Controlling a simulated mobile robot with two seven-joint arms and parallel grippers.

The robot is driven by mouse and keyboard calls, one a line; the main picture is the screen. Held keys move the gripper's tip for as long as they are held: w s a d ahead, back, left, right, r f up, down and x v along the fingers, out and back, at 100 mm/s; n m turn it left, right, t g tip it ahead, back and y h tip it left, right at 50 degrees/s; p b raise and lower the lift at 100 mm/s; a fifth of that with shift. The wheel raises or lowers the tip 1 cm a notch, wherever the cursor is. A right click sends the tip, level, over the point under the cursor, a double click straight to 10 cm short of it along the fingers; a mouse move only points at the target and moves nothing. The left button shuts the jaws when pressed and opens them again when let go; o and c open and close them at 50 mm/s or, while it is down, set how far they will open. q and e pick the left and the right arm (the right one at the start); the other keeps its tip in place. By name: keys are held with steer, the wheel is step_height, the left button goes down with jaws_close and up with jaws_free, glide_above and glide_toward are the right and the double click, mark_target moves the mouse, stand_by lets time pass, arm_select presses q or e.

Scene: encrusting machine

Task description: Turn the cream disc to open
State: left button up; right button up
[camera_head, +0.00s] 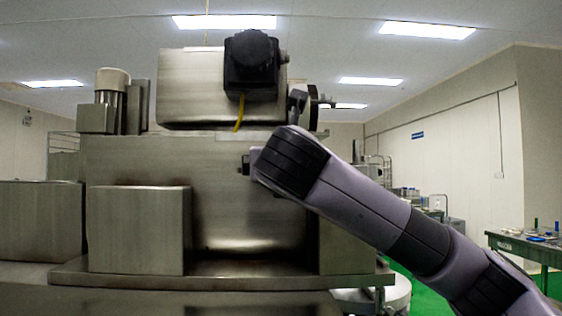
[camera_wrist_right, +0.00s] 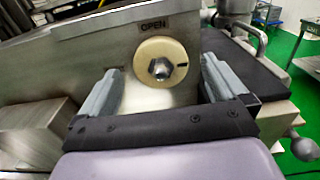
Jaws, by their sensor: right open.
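The cream disc (camera_wrist_right: 161,62) sits on a metal face of the machine in the right wrist view, with a metal hex nut at its centre. A short dark mark on the disc points to the right. The label OPEN (camera_wrist_right: 153,24) is on the metal just above the disc. My right gripper (camera_wrist_right: 160,68) is open, with one grey finger on each side of the disc. A gap shows between each finger and the disc, and nothing is held. In the head view I cannot make out the disc. My left gripper is not in view.
The steel machine (camera_head: 150,160) fills the left and middle of the head view, with a black motor-like block (camera_head: 251,65) on top. My right arm crosses in front of it. A table with small items (camera_head: 530,245) stands at the far right above green floor.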

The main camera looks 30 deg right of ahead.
steer(key=shift+x, duration=1.25)
steer(key=shift+c, duration=0.3)
steer(key=c, duration=1)
steer(key=shift+o, duration=0.2)
